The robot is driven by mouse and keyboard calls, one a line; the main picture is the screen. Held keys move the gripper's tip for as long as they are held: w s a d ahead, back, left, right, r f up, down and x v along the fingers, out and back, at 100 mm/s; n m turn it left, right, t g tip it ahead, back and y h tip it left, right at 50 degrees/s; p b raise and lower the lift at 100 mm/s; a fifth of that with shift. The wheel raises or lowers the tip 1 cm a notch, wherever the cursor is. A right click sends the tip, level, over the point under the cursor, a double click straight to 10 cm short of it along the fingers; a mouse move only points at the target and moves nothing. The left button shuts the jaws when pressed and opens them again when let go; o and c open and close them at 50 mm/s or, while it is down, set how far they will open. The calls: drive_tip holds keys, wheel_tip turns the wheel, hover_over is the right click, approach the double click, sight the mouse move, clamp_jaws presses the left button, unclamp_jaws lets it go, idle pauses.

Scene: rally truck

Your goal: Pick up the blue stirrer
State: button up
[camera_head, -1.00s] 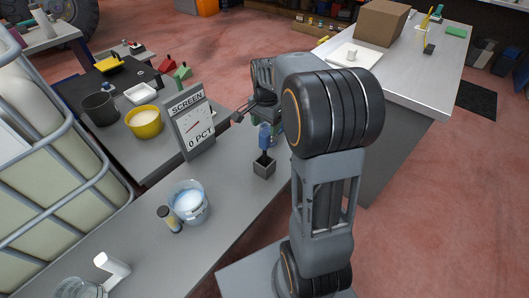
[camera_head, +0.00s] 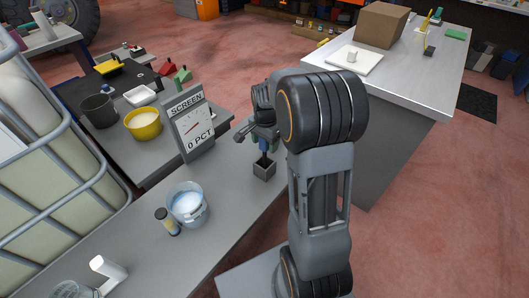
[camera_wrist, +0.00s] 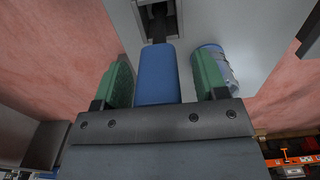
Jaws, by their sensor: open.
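The blue stirrer (camera_head: 263,146) stands upright in a small grey square holder (camera_head: 264,171) on the grey bench. My gripper (camera_head: 258,134) is at the stirrer's upper end in the head view, partly hidden by my own arm. In the wrist view, the stirrer's blue handle (camera_wrist: 157,74) lies between the two green fingertips of my gripper (camera_wrist: 160,82). The fingers are open, with a narrow gap on each side of the handle. The stirrer's dark lower part runs into the holder (camera_wrist: 157,14).
A screen panel reading 0 PCT (camera_head: 192,123) stands left of the holder. A yellow bowl (camera_head: 143,124) is farther left. Bench around the holder is bare.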

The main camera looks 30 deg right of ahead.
drive_tip(key=c, duration=1)
drive_tip(key=shift+r, duration=0.1)
